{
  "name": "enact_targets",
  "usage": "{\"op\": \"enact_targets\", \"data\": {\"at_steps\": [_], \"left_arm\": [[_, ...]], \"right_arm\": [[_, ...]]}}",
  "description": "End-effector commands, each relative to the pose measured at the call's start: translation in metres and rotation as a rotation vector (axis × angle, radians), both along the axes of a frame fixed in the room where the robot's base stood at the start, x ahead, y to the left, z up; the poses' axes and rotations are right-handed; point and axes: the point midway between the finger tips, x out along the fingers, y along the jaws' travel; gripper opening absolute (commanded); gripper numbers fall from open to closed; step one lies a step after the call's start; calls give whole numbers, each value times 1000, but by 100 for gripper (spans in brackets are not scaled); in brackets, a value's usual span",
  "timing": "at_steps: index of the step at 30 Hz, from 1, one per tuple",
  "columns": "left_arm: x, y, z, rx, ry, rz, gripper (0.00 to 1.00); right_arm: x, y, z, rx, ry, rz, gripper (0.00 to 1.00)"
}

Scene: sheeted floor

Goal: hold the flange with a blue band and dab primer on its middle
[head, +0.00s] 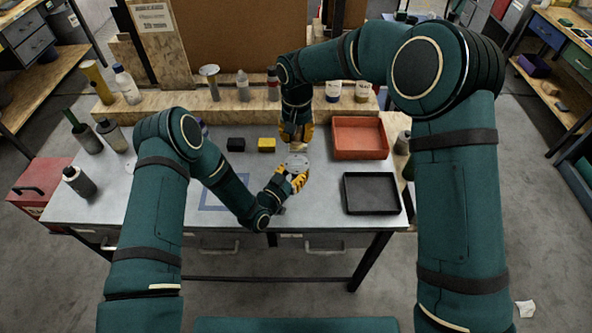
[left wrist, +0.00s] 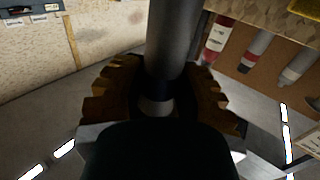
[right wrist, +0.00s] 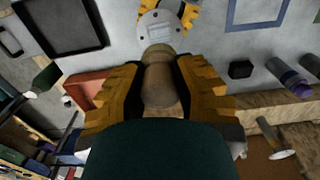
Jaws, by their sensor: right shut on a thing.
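The flange shows in the head view as a pale round disc (head: 297,161) and in the right wrist view as a grey disc with small holes (right wrist: 160,30) and a paler patch in the middle. My left gripper (head: 290,181) is shut on it; in the left wrist view a grey cylindrical stem (left wrist: 170,45) runs between the fingers (left wrist: 158,95). No blue band can be made out. My right gripper (head: 296,132) is shut on a light brown, wooden-looking tool (right wrist: 160,85), its end over the disc's edge. I cannot tell whether they touch.
A red tray (head: 360,154) and a black tray (head: 371,209) lie on the right of the grey table. A black block (head: 235,144) and a yellow block (head: 266,144) lie at the back. Bottles stand at the left. A blue outlined square (head: 222,208) is empty.

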Motion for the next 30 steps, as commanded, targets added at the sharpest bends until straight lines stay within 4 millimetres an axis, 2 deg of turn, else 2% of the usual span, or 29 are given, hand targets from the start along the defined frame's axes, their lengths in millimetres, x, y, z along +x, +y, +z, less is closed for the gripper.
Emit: {"op": "enact_targets", "data": {"at_steps": [1,3,4,13,17,30], "left_arm": [[0,0,0,-1,-1,0,37],[0,0,1,-1,-1,0,61],[0,0,0,-1,-1,0,63],[-1,1,0,1,1,0,63],[-8,7,-1,1,3,1,63],[-76,55,0,0,3,2,63]], "right_arm": [[0,0,0,0,0,0,0],[0,0,0,0,0,0,0],[0,0,0,0,0,0,0],[0,0,0,0,0,0,0],[0,0,0,0,0,0,0],[0,0,0,0,0,0,0]]}}
